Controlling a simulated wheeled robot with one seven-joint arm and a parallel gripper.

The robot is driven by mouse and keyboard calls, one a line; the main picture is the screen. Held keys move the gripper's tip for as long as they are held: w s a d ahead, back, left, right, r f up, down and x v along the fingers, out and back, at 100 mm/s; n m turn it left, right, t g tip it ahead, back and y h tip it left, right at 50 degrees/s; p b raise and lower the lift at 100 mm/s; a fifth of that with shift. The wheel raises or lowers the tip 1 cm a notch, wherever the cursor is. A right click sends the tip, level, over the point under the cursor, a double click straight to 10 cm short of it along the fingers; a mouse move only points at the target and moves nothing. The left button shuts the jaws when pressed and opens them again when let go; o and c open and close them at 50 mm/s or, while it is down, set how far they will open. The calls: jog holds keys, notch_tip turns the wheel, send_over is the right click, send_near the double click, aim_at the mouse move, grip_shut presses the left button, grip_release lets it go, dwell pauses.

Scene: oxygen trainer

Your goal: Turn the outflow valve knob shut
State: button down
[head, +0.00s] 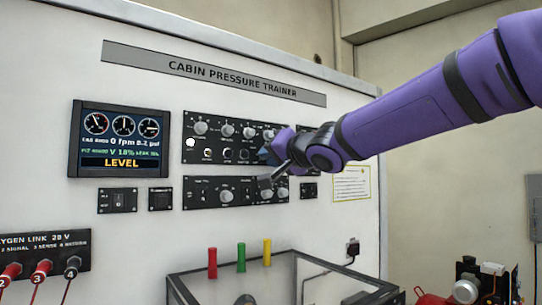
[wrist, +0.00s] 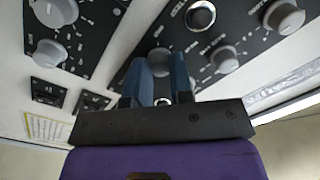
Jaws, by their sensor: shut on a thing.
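My gripper (head: 267,160) is at the right end of the upper black control panel (head: 187,158) in the head view. In the wrist view its two blue fingers (wrist: 163,78) are shut on a grey round knob (wrist: 158,57), one finger on each side of it. The knob's label is too blurred to read, so I cannot confirm from lettering that it is the outflow valve knob. In the head view the gripper hides this knob. The trainer's display (head: 120,140) shows small round gauges, 0 fpm, V 18% and LEVEL.
Other grey knobs stand close by, such as one on the upper panel (head: 200,128) and one on the lower panel (head: 226,196). Plugs (head: 41,267) sit at lower left.

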jog(key=n, duration=1.1)
jog(key=n+h, duration=0.1)
jog(key=n, duration=1)
jog(key=shift+n+t, duration=0.3)
jog(key=shift+n, duration=0.1)
dwell(0.4)
jog(key=c, duration=1)
grip_release()
jog(key=v, duration=1.1)
jog(key=shift+r, duration=0.2)
